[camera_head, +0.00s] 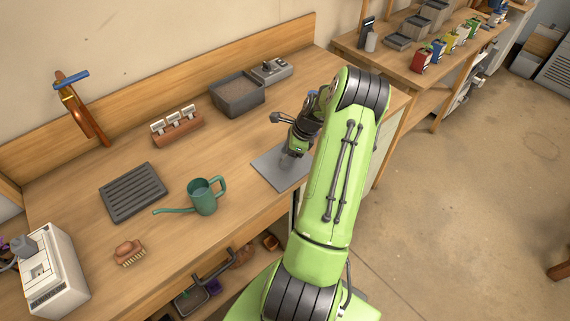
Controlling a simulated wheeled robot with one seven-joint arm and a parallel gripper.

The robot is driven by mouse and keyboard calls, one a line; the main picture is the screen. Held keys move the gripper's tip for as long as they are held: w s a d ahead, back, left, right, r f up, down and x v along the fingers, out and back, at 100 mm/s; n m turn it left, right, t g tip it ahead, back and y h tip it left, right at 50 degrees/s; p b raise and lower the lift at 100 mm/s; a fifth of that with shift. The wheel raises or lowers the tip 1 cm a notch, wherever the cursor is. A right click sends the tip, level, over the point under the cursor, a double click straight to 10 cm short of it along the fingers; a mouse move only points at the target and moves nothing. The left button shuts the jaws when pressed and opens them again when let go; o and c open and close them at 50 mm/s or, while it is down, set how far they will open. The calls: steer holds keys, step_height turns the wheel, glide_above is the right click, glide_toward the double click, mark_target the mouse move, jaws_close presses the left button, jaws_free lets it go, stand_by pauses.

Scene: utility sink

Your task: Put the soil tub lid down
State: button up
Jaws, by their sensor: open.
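The soil tub lid (268,172) is a flat grey panel. It appears to lie flat on the wooden bench near its front edge. My gripper (289,161) is open and points down over the lid's middle; my arm covers the lid's right side. Whether the fingertips touch the lid or stand around a handle on it is too small to tell. The soil tub (238,108), a dark grey box without a cover and with brown soil inside, stands farther back on the bench.
A green watering can (203,197) stands left of the lid. A slatted grey tray (133,192), a brush (130,252) and a terracotta holder with white labels (177,129) are farther left. A grey device (271,71) sits behind the tub. Bare bench lies between tub and lid.

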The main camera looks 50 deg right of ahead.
jaws_close()
stand_by(0.3)
